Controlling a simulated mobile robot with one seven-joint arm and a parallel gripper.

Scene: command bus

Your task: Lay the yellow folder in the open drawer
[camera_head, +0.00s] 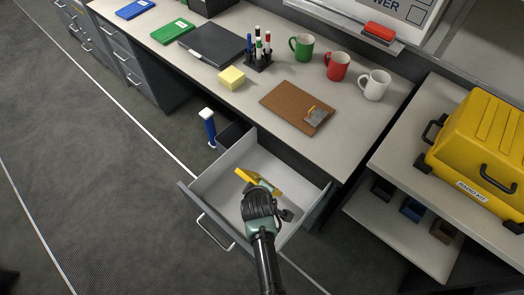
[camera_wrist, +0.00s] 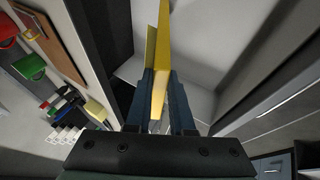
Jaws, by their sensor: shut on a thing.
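The yellow folder (camera_head: 246,176) is in my gripper (camera_head: 264,187), over the open drawer (camera_head: 292,188). In the wrist view the folder (camera_wrist: 161,60) stands on edge between the two fingers of my gripper (camera_wrist: 160,108), which are shut on it. The grey drawer is pulled out under the desk, and its inside looks empty. The folder is in or just above the drawer's opening; I cannot tell whether it touches the drawer floor. My wrist hides part of the folder and of the drawer in the head view.
The desk (camera_head: 230,110) above carries a clipboard (camera_head: 297,107), mugs, a pen holder, sticky notes and a dark laptop-like case (camera_head: 212,44). A blue-and-white object (camera_head: 208,127) stands left of the drawer. A yellow case (camera_head: 485,140) sits on the right shelf. The floor at left is clear.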

